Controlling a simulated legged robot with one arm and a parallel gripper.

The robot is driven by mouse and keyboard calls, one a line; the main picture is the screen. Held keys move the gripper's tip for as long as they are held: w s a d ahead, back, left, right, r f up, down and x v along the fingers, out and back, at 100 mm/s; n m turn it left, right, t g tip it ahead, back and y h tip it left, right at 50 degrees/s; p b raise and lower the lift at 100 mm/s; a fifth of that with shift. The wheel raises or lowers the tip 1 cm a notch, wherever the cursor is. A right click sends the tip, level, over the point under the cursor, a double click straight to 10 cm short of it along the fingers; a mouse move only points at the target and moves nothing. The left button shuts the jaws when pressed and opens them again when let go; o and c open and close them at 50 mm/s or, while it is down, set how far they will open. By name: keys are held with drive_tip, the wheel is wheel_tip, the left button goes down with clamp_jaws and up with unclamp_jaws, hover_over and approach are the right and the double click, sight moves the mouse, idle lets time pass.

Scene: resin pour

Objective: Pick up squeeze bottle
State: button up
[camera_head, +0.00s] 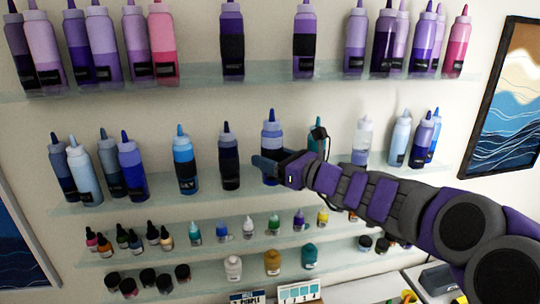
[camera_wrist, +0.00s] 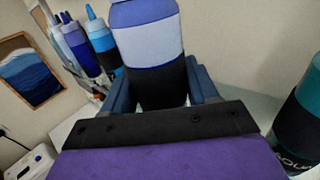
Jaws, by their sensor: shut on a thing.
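A squeeze bottle (camera_head: 271,126) with a blue top, a pale lavender-blue band and a black lower part stands upright on the middle shelf. My gripper (camera_head: 262,168) is at its lower part, reaching in from the right. In the wrist view the same bottle (camera_wrist: 150,45) fills the top middle, with my gripper (camera_wrist: 165,95) holding its black lower part between the two blue fingers. The gripper is shut on it.
A dark bottle (camera_head: 229,162) stands close on the left. A teal bottle (camera_head: 316,134) is close on the right, also large in the wrist view (camera_wrist: 300,115). The purple-bottle shelf (camera_head: 270,78) runs above. Small dropper bottles (camera_head: 222,231) stand below.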

drive_tip(key=s+d, duration=0.1)
drive_tip(key=s, duration=0.8)
drive_tip(key=shift+s+r+b, duration=0.3)
drive_tip(key=shift+r+b, duration=0.05)
drive_tip(key=shift+r, duration=0.1)
drive_tip(key=shift+d, duration=0.1)
